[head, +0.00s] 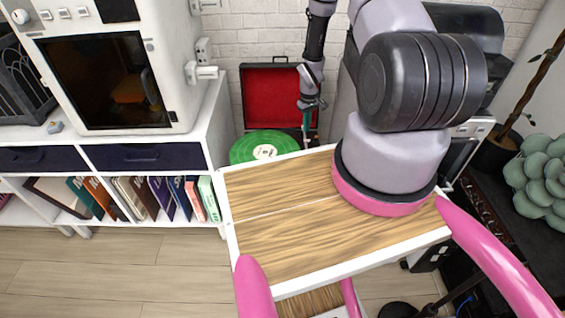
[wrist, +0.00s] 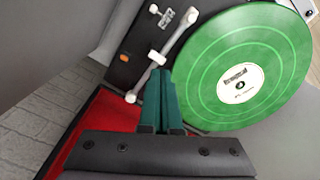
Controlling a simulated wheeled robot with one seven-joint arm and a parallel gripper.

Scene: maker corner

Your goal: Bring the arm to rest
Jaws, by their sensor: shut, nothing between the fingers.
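My gripper (wrist: 162,103) shows in the wrist view with its two dark green fingers together and nothing between them. It is above the record player, next to the white tonearm (wrist: 165,52) and the green record (wrist: 243,65). In the head view my gripper (head: 306,128) hangs beyond the far edge of my wooden-topped base, in front of the open red-lined lid (head: 268,92). The green record (head: 263,147) shows just left of it. Whether the fingers touch the tonearm or the player, I cannot tell.
A white shelf (head: 215,120) with books and a white machine (head: 110,65) stand at the left. A brick wall (head: 250,35) is behind the player. A potted plant (head: 540,180) and dark equipment are at the right. Open wooden floor (head: 130,270) lies at the front left.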

